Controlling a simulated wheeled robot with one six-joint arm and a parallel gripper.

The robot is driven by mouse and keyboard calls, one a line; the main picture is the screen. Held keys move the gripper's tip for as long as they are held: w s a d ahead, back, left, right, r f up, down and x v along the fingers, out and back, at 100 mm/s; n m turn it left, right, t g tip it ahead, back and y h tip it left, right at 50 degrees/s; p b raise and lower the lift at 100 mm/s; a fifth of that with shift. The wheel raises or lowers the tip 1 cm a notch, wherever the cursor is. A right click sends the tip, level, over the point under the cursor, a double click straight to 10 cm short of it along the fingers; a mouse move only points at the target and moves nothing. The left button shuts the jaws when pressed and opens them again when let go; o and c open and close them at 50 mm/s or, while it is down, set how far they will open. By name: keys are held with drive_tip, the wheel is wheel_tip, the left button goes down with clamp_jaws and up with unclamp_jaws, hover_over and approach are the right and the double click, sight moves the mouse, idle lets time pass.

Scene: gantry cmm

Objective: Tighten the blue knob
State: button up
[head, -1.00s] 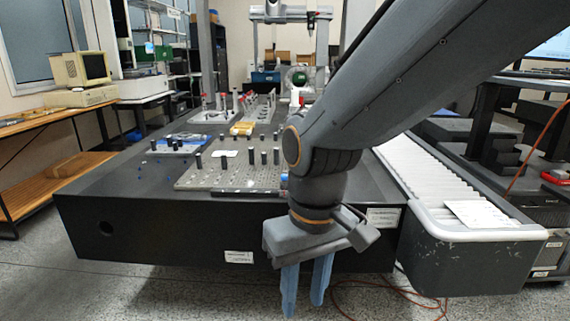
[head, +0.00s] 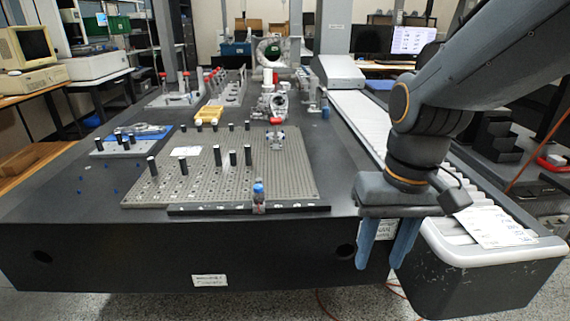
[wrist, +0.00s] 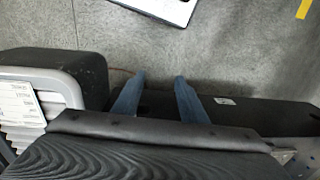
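A small blue knob (head: 258,188) shows in the head view on top of a small fixture at the front edge of the perforated plate, beside the dark bar. My gripper (head: 383,262) hangs to the right of it and nearer to me, in front of the black table's front face, with its two blue fingers pointing down. The fingers are apart with nothing between them. The wrist view shows the same open fingers (wrist: 157,98) over the grey floor and the table's dark side; the blue knob is not seen there.
The perforated plate (head: 290,182) carries several black posts. A white roller conveyor with a rounded end (head: 500,250) runs along the table's right side, close to my gripper. A red-handled fixture stands behind the knob.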

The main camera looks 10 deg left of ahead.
drive_tip(key=w+a+r+m+p, duration=0.1)
drive_tip(key=w+a+r+p, duration=0.8)
drive_tip(key=w+a, duration=0.35)
drive_tip(key=m+p, duration=0.2)
drive_tip(key=p, duration=1.1)
hover_over(258, 186)
wheel_tip(258, 186, down, 3)
drive_tip(key=shift+f+h, duration=0.15)
drive_tip(key=shift+h, duration=0.15)
wheel_tip(258, 186, down, 8)
drive_tip(key=shift+w+r+p, duration=0.1)
drive_tip(key=shift+r+p, duration=0.15)
drive_tip(key=shift+p, duration=0.55)
